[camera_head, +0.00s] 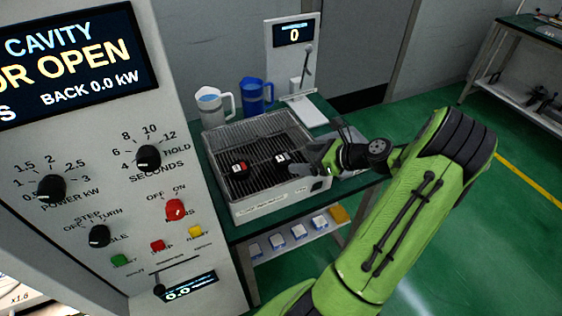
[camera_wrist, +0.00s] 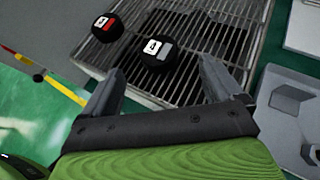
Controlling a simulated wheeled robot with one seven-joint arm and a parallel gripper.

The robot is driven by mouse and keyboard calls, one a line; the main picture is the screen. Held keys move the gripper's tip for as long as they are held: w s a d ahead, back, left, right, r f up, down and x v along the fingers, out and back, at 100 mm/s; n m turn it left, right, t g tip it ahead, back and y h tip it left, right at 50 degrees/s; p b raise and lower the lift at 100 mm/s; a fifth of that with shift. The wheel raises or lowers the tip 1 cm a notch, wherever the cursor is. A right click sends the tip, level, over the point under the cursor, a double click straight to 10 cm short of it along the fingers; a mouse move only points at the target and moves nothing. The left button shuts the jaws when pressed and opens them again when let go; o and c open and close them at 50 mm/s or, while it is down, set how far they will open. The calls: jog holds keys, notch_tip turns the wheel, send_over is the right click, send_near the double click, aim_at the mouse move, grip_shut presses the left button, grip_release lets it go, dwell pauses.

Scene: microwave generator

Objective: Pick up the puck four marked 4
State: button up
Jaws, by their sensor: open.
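Two black pucks rest on the dark grill of a pale tray (camera_head: 270,200). One has a red and white label, seen in the head view (camera_head: 240,166) and wrist view (camera_wrist: 107,27). The other has a white and grey label, in the head view (camera_head: 282,158) and wrist view (camera_wrist: 156,53). The label digits are too small to read surely, so I cannot tell which is marked 4. My gripper (camera_wrist: 160,70) is open and empty. The white-and-grey puck appears just ahead, between its finger lines; the red one lies beyond the left finger. It also shows in the head view (camera_head: 310,158).
A white mug (camera_head: 211,106) and a blue mug (camera_head: 252,95) stand behind the tray. A white stand with a display (camera_head: 294,36) is at the back. The control panel (camera_head: 125,200) rises on the left. Small blocks sit on a lower shelf (camera_head: 290,255).

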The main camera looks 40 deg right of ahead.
aim_at(284, 158)
jog(key=b+x, duration=0.1)
jog(key=x, duration=0.6)
jog(key=shift+a+r, duration=0.1)
jog(key=shift+a, duration=0.05)
jog(key=shift+s, duration=0.1)
jog(key=shift+r, duration=0.1)
jog(key=c, duration=1.2)
